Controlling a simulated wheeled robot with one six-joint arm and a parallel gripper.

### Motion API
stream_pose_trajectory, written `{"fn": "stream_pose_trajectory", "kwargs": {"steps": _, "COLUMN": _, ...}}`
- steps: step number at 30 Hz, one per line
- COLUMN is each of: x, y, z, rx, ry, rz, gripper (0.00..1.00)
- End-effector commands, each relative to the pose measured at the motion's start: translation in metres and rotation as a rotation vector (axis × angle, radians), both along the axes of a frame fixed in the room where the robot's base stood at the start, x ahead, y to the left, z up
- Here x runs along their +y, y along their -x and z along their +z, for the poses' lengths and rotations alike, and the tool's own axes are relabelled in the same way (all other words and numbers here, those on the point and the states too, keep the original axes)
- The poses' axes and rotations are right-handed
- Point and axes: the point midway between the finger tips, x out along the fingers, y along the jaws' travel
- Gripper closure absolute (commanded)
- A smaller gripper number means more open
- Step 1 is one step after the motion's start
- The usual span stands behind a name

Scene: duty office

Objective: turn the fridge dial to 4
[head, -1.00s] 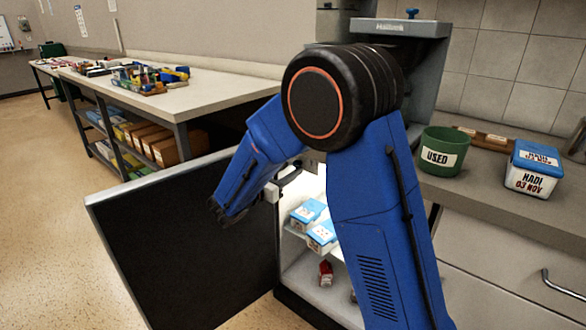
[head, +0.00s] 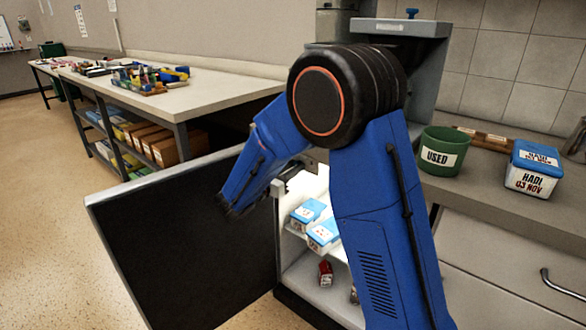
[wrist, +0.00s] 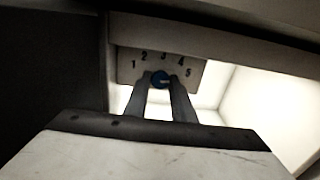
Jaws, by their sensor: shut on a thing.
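Which number the dial's mark faces is too small to tell.
Blue-lidded tubs (head: 323,235) stand on the lit fridge shelf, with a small red item (head: 326,272) below. A green USED pot (head: 444,152) and a labelled tub (head: 533,170) stand on the right counter (head: 480,190). A cluttered workbench (head: 215,95) is at left.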

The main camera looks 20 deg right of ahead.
Motion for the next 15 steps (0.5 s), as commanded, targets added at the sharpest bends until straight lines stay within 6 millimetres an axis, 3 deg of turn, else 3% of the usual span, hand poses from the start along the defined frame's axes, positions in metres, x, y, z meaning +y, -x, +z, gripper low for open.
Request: {"fn": "stream_pose_trajectory", "kwargs": {"steps": 15, "x": -0.0001, "y": 0.0005, "z": -0.0001, "rx": 0.235, "ry": 0.171, "rz": 0.0, "gripper": 0.99}}
